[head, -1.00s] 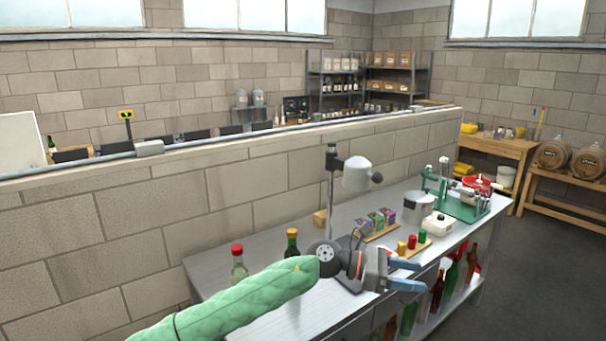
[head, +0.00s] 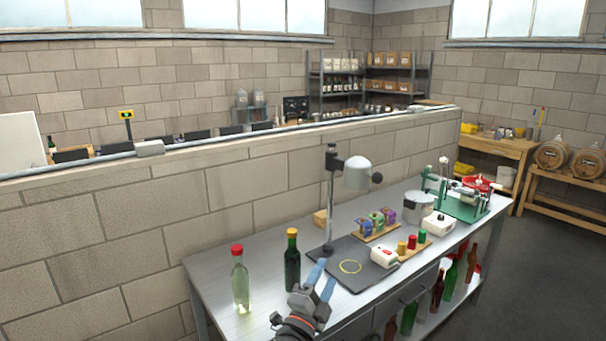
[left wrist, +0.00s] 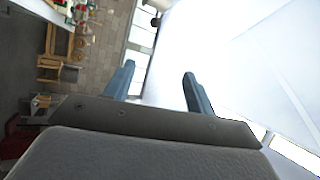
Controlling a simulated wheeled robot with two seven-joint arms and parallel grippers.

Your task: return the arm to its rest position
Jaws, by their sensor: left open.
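My left gripper (head: 321,283) is in the lower middle of the head view, in front of the metal bench (head: 222,268). Its two blue fingers are apart with nothing between them. In the left wrist view the fingers (left wrist: 158,85) also stand apart and empty, against a tilted view of the room and its bright ceiling. In the head view the fingers overlap the near left part of the dark mat (head: 366,277); I cannot tell the gap to the bench. My right gripper is in neither view.
A clear bottle with a red cap (head: 241,281) and a dark bottle with a yellow cap (head: 292,262) stand upright left of the gripper. A lamp post (head: 329,200) rises behind it. A white device (head: 384,256) lies on the mat. A block wall (head: 200,215) runs behind the bench.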

